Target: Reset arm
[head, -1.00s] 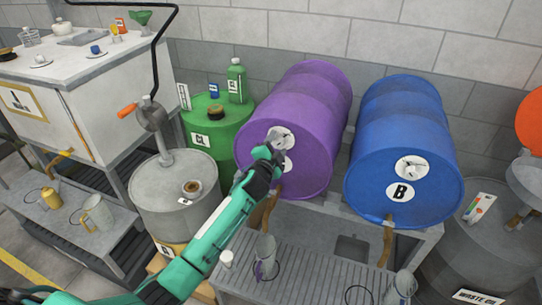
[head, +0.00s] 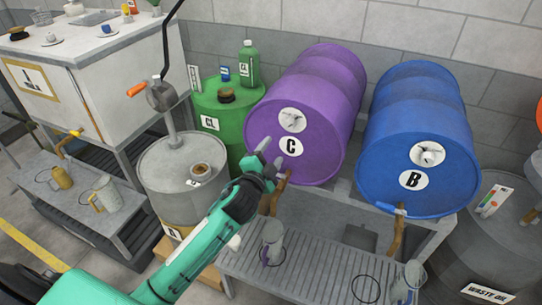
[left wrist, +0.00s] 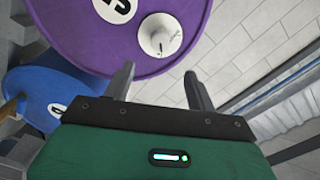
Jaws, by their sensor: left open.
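My left gripper (head: 271,159) is in front of the lower left of the purple drum (head: 325,85), which lies on its side and is marked C. Its jaws are open and nothing shows between them. In the left wrist view my left gripper (left wrist: 160,85) has its two fingers apart, with the purple drum (left wrist: 100,40) and its white valve knob (left wrist: 160,36) beyond them. The teal left arm comes in from the lower left. My right gripper is not in view.
A blue drum (head: 415,120) marked B lies to the right on the same rack. Jugs (head: 272,240) stand on the grated bench (head: 320,275) below. A grey drum (head: 180,165) with a hand pump, a green drum (head: 228,105) and a white tank (head: 85,85) stand left.

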